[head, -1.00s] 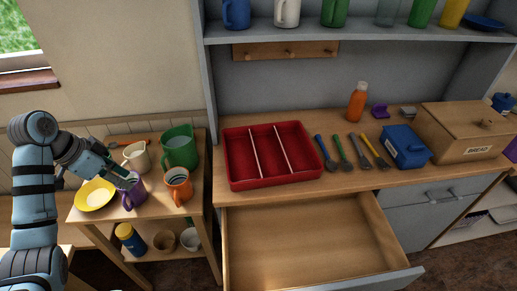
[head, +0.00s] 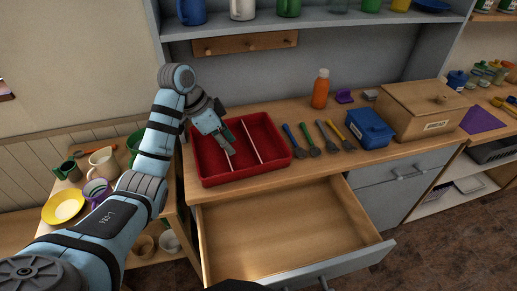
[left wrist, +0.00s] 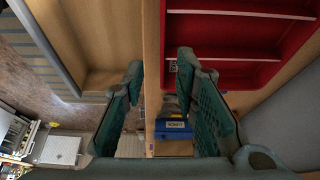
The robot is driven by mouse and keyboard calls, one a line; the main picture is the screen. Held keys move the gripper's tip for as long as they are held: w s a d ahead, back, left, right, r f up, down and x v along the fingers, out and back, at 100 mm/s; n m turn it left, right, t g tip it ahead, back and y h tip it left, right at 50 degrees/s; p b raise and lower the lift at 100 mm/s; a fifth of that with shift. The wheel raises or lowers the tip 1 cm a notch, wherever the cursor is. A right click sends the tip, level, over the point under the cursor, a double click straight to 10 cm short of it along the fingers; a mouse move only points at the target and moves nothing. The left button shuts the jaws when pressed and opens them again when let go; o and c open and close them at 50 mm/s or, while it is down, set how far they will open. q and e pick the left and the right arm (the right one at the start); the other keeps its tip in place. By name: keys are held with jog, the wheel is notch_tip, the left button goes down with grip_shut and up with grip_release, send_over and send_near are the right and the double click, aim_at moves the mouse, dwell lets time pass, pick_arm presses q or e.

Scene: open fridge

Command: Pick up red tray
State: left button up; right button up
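The red tray (head: 250,172), with white dividers, sits on the wooden counter above the open drawer and looks empty. It also shows in the left wrist view at the upper right (left wrist: 240,72). My left gripper (head: 229,150) is over the tray in the head view and hides part of its left and middle compartments. In the left wrist view the fingers of my left gripper (left wrist: 160,66) are spread apart with nothing between them. The right finger overlaps the tray's edge in that view; I cannot tell whether it touches. My right gripper is in no view.
The open drawer (head: 280,225) juts out below the tray. A shelf (head: 320,22) with cups hangs above.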

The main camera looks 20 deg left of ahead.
pick_arm(q)
jog(key=b, duration=0.4)
send_near(244, 169)
jog(key=f, duration=0.1)
jog(key=x, duration=0.9)
jog(key=shift+w+d+b, duration=0.1)
jog(key=shift+w+b, duration=0.15)
jog(key=shift+b, duration=0.05)
grip_shut()
